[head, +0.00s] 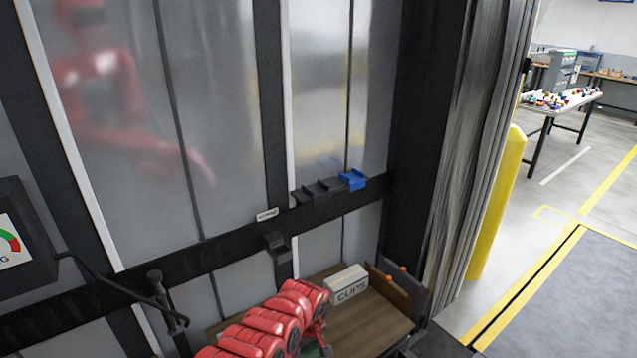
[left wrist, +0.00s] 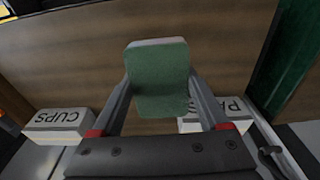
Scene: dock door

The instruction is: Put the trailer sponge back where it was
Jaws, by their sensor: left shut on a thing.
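The sponge (left wrist: 160,85) is a green block with a pale layer along its top edge. In the left wrist view my left gripper (left wrist: 158,95) is shut on it, with one finger on each side. In the head view my red left arm comes up from the bottom, and a bit of green sponge (head: 316,351) shows below the gripper (head: 322,343), over the brown wooden surface (head: 372,322). Much of the sponge is hidden there by the arm. My right gripper is not in view.
A white box marked CUPS (head: 346,284) stands on the wooden surface beside my arm. A second white box (left wrist: 215,115), partly hidden, shows in the left wrist view. A black wall rail (head: 235,242) carries dark holders (head: 322,188) and a blue piece (head: 352,180). A gauge box (head: 15,240) is at left.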

